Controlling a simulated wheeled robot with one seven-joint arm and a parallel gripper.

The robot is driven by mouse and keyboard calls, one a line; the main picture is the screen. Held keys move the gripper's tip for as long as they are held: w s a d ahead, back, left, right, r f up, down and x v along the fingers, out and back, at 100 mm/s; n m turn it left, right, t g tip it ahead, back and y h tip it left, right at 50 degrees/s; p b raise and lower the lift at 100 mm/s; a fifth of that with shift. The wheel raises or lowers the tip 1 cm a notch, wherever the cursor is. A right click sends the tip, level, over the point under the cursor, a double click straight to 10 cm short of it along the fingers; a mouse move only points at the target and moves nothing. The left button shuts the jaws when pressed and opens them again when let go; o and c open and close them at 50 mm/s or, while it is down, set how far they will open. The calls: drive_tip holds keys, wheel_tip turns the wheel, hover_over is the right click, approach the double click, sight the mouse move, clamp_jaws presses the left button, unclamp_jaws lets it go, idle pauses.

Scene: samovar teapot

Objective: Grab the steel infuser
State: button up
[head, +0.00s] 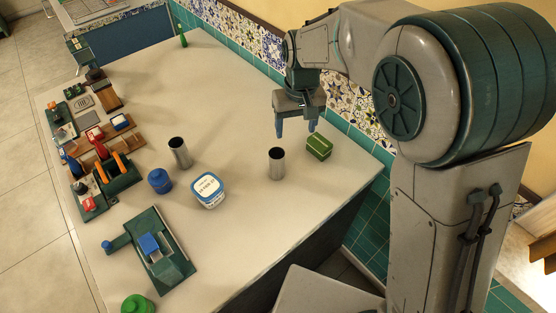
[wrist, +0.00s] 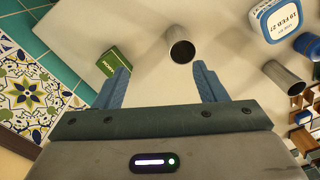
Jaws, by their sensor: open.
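Two plain steel cylinders stand upright on the pale counter, and I cannot tell which one is the infuser. One steel cylinder (head: 276,164) is near the green box, and it shows in the wrist view (wrist: 181,48) just beyond my fingertips, between their lines. The other steel cylinder (head: 179,153) is further left, and it appears in the wrist view (wrist: 285,77) right of my fingers. My gripper (head: 296,126) is open and empty, above the counter and behind the nearer cylinder. Its blue fingers (wrist: 161,76) touch nothing that I can see.
A green box (head: 319,147) sits right of the nearer cylinder, close to the left finger in the wrist view. A white labelled tub (head: 208,191) and a blue jar (head: 160,181) stand left of it. A tiled wall (head: 350,115) borders the counter.

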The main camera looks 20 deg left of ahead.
drive_tip(key=n, duration=0.1)
hover_over(277, 161)
drive_tip(key=w+a, duration=0.1)
wheel_tip(277, 161, down, 2)
drive_tip(key=f, duration=0.4)
drive_tip(key=f+p, duration=0.1)
drive_tip(key=f, duration=0.3)
drive_tip(key=shift+w+a+f, duration=0.15)
drive_tip(key=shift+a, duration=0.05)
drive_tip(key=shift+w+d+f+p, duration=0.2)
drive_tip(key=shift+f+p, duration=0.3)
drive_tip(key=shift+f, duration=1)
drive_tip(key=shift+w+d+f+p, duration=0.15)
drive_tip(key=shift+f+p, duration=0.35)
drive_tip(key=shift+f, duration=0.95)
drive_tip(key=shift+s, duration=0.1)
drive_tip(key=c, duration=1.1)
